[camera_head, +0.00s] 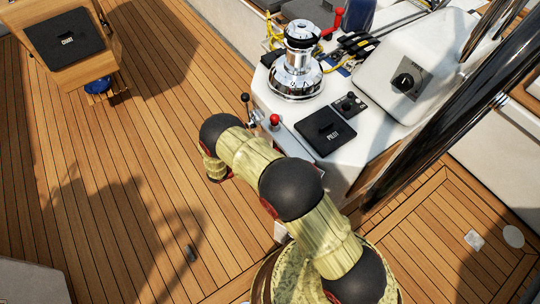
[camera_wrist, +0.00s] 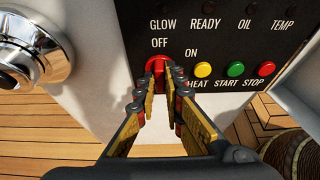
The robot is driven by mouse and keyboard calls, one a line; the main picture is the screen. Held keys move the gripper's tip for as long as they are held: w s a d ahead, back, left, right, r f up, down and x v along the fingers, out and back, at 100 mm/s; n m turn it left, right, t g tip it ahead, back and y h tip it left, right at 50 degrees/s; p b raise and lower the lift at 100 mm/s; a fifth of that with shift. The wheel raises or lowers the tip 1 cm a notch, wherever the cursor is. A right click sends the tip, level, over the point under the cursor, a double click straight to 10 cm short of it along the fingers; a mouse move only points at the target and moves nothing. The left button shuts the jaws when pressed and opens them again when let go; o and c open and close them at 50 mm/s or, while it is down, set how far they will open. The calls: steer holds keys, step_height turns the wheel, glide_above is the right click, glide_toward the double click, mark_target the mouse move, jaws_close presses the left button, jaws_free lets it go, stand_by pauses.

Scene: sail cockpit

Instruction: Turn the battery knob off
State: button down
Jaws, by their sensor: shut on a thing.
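A red knob (camera_wrist: 157,63) sits on a black panel (camera_wrist: 225,30), just below the word OFF and left of the word ON, in the wrist view. I take it as the battery knob; no battery label is readable. My gripper (camera_wrist: 161,80) has its fingertips on either side of the knob and is shut on it. The fingers hide the knob's lower part, and I cannot tell which way it points. In the head view my arm reaches to the left side of the white console (camera_head: 375,130), and the red knob is hidden there.
Yellow (camera_wrist: 203,69), green (camera_wrist: 235,68) and red (camera_wrist: 266,68) buttons lie right of the knob. A shiny metal fitting (camera_wrist: 30,50) stands close on the left. In the head view, a lever with a red ball (camera_head: 274,119) and a chrome winch (camera_head: 297,65) are near my arm.

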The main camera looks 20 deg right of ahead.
steer(key=c, duration=1.9)
jaws_free()
steer(key=v, duration=1.2)
steer(key=shift+w+a+f, duration=0.1)
